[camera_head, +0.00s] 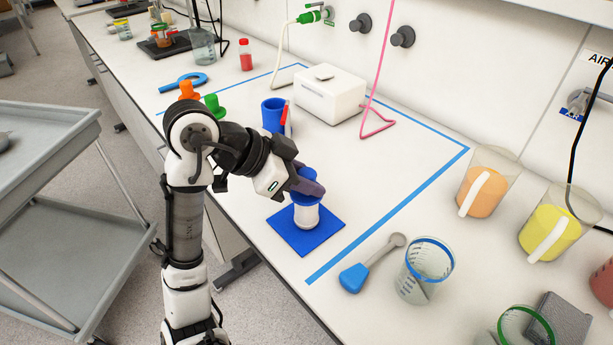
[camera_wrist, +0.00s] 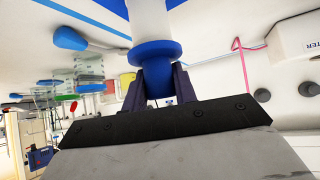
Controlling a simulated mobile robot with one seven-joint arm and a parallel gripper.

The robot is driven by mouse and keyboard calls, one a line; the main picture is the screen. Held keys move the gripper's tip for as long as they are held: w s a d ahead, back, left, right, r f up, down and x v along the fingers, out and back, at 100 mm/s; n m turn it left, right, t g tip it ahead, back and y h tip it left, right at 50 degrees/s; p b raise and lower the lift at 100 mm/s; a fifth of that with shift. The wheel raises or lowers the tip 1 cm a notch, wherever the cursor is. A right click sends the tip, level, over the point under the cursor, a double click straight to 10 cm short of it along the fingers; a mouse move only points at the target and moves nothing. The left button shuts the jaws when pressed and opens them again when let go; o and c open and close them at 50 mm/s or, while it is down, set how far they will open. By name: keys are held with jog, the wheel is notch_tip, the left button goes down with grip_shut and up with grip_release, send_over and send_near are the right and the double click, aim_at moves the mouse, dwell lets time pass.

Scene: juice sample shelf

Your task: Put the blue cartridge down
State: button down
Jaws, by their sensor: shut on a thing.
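The blue cartridge has a white body (camera_head: 306,215) and a blue top. Its blue collar (camera_wrist: 155,54) fills the middle of the wrist view, with the white body running up out of the frame. My gripper (camera_head: 308,185) is shut on the blue top, with one dark finger on each side. The cartridge is upright over the blue square mat (camera_head: 290,238). Its base appears to be at or very near the mat; I cannot tell whether they touch.
A blue cup (camera_head: 273,116) and a white box (camera_head: 330,94) stand behind. Orange (camera_head: 482,190) and yellow (camera_head: 549,232) jugs stand at right. Blue tape (camera_head: 400,208) borders a mostly clear bench area.

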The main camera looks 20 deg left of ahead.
jog(key=shift+f, duration=0.15)
jog(key=c, duration=1.1)
grip_release()
jog(key=shift+r, duration=0.3)
jog(key=shift+s+a+r, duration=0.15)
jog(key=shift+a, duration=0.15)
jog(key=b+v, duration=0.1)
jog(key=v, duration=1)
jog(key=shift+b, duration=0.4)
